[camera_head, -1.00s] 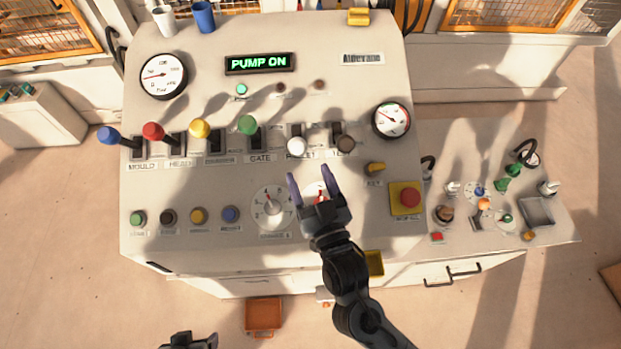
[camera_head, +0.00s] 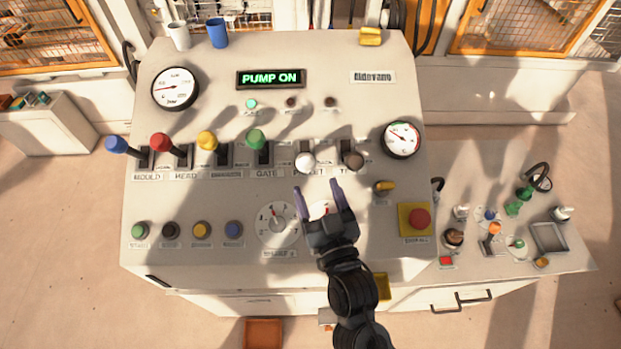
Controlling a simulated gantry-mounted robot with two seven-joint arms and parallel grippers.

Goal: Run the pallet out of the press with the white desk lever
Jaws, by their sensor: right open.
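The white desk lever (camera_head: 305,162) stands in the lever row on the sloped desk (camera_head: 330,120), between the green lever (camera_head: 256,139) and the dark brown lever (camera_head: 352,161). Its knob leans toward me. My right gripper (camera_head: 320,192) is open and empty, with its two purple-grey fingers pointing up the desk just below the white knob. The fingertips look apart from the knob. The gripper covers part of a dial (camera_head: 322,209). My left gripper is out of view. The pallet and the press cannot be made out.
Blue (camera_head: 116,144), red (camera_head: 160,142) and yellow (camera_head: 207,140) levers stand to the left. A red stop button (camera_head: 419,219) and a yellow key switch (camera_head: 384,187) lie right of my gripper. A lit display (camera_head: 270,78) reads PUMP ON.

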